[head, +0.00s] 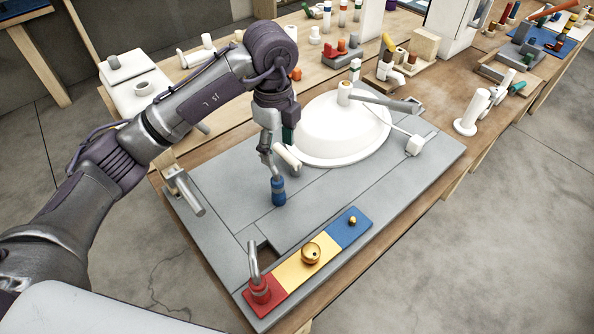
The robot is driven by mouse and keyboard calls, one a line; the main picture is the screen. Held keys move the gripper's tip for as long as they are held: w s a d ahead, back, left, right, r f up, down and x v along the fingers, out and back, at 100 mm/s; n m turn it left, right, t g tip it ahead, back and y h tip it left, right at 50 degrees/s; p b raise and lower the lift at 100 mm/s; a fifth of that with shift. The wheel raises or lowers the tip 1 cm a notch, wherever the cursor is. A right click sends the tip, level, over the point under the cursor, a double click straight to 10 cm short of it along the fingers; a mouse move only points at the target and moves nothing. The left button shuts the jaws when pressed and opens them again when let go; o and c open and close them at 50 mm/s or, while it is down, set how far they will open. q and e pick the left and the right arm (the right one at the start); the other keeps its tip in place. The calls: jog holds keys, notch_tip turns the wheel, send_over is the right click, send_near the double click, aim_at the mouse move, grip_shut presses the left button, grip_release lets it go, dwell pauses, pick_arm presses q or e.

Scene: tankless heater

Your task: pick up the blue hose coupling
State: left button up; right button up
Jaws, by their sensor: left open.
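The blue hose coupling (278,191) stands upright on the grey board (225,208), left of the white dome. My left gripper (273,166) points down at its upper end. The gripper is open, with its fingers close to the coupling's top; I cannot tell whether they touch it or are around it. The fingers partly hide the coupling's upper part. My right gripper is out of view.
A white dome (325,135) and a white cylinder (287,157) are close to the gripper. A red-yellow-blue strip (290,272) with a red-based metal pipe (258,283) and brass parts lies in front. The board between strip and coupling is mostly clear.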

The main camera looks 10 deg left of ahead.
aim_at(275, 178)
pick_arm(q)
jog(key=shift+w+f, duration=0.25)
jog(key=shift+f, duration=0.25)
jog(key=f, duration=0.2)
jog(key=f+p, duration=0.1)
jog(key=f, duration=0.3)
jog(key=shift+s+a+f, duration=0.2)
jog(key=shift+s+f, duration=0.1)
jog(key=shift+f, duration=0.35)
jog(key=f+p, duration=0.1)
jog(key=f, duration=0.1)
jog(key=f+p, duration=0.1)
jog(key=f, duration=0.1)
jog(key=shift+a+f, duration=0.1)
jog(key=shift+a, duration=0.3)
jog(key=shift+f, duration=0.55)
jog(key=c, duration=1)
grip_shut()
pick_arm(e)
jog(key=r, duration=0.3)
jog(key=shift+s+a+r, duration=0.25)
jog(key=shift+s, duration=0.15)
